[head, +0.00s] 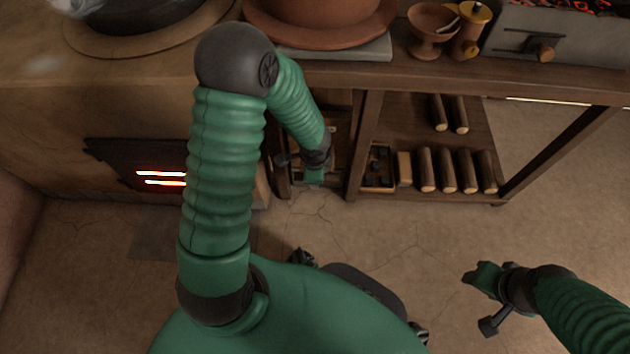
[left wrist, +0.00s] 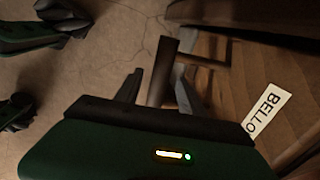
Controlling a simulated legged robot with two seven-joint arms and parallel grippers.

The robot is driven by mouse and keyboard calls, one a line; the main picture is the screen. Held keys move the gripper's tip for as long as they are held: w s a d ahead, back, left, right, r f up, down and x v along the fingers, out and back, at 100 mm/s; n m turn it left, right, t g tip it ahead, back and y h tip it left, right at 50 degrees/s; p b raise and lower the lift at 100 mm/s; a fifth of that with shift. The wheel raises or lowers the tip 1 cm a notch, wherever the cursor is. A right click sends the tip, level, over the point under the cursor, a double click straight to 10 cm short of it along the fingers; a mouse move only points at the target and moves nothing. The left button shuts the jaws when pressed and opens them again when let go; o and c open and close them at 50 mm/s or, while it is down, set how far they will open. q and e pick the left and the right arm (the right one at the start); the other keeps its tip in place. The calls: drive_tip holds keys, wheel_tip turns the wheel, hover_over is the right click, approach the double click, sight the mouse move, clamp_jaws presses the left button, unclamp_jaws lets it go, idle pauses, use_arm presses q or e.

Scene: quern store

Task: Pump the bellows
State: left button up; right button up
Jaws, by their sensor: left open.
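The bellows (left wrist: 215,85), wooden with slats and a white label reading "BELLO", fills the right of the left wrist view. In the head view it is largely hidden behind my left arm, under the bench. A dark upright bar (left wrist: 164,62), apparently its handle, stands between the two fingers of my left gripper (left wrist: 157,82). The fingers are apart; I cannot tell whether either touches the bar. In the head view my left gripper (head: 314,182) points down at the bellows, fingertips hidden. My right gripper (head: 478,281) is over the floor at right, away from the bellows; its jaw opening is unclear.
A stove opening with glowing bars (head: 160,178) is left of my left arm. A shelf (head: 385,150) right of the bellows holds several logs (head: 447,170) and a small crate (head: 377,184). Bowls (head: 432,22) stand on the bench above. The floor (head: 400,235) in front is clear.

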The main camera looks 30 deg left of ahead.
use_arm(q)
drive_tip(key=shift+f, duration=0.4)
clamp_jaws()
idle(1.2)
